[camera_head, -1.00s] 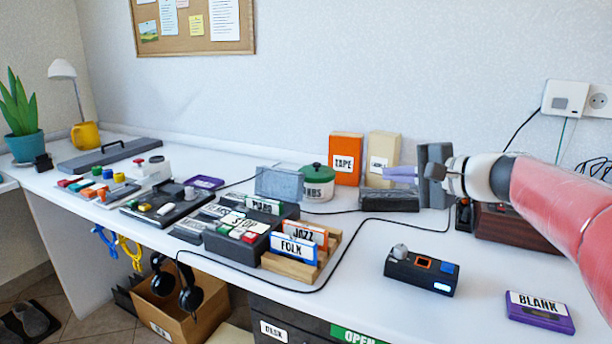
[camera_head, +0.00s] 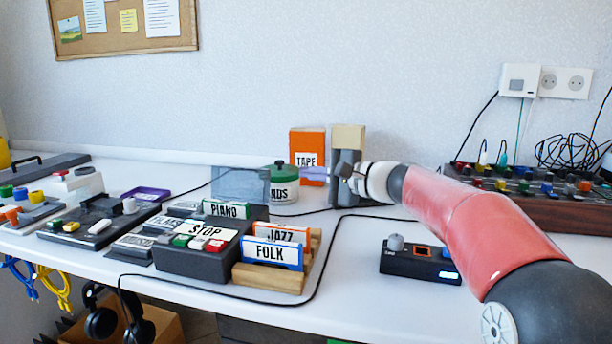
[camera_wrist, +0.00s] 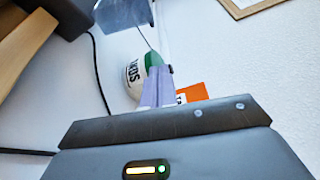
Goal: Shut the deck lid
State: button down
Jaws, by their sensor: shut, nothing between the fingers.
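The deck lid (camera_head: 240,184) is a see-through grey-blue panel standing raised at the back of the dark deck (camera_head: 190,262). My gripper (camera_head: 303,173), with pale lavender fingers, is shut and empty, to the right of the lid, in front of the orange TAPE box. In the wrist view the shut fingers (camera_wrist: 157,87) point up the picture, and part of the lid (camera_wrist: 121,12) shows at the top edge. The fingers appear apart from the lid.
A green-topped jar (camera_head: 284,190) stands close behind the fingers. The orange TAPE box (camera_head: 307,146) is at the wall. A wooden rack (camera_head: 268,278) holds JAZZ and FOLK tapes right of the deck. A small black box (camera_head: 420,263) sits at front right.

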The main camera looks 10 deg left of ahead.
jog(key=s+a, duration=0.1)
jog(key=a, duration=0.6)
jog(key=shift+r, duration=0.15)
jog(key=shift+s+b, duration=0.1)
jog(key=shift+b, duration=0.35)
